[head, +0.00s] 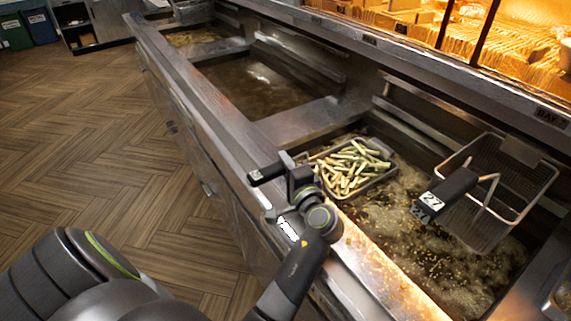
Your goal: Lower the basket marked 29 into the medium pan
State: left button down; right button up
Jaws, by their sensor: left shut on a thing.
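My left gripper (297,183) is shut on the black handle (266,174) of a wire basket (376,182) full of pale fries (350,166). The handle has a white tag too small to read surely. The basket is at the left end of the near pan (395,245), whose oil is bubbling. I cannot tell how deep its bottom is in the oil. The middle pan (250,85) holds dark, still oil with no basket in it. A smaller pan (195,37) lies beyond it. My right gripper is not in view.
An empty basket marked 27 (500,190) is at the right of the near pan, its black handle (445,192) pointing toward the front. A metal divider (300,122) separates the near and middle pans. A heated food shelf (430,40) is behind.

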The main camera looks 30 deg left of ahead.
pick_arm(q)
jog(key=shift+f+b, duration=0.5)
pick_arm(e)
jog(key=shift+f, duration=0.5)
pick_arm(q)
jog(key=c, duration=1.2)
grip_release()
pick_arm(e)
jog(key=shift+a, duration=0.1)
pick_arm(q)
jog(key=shift+o, duration=0.2)
jog(key=shift+f, duration=0.15)
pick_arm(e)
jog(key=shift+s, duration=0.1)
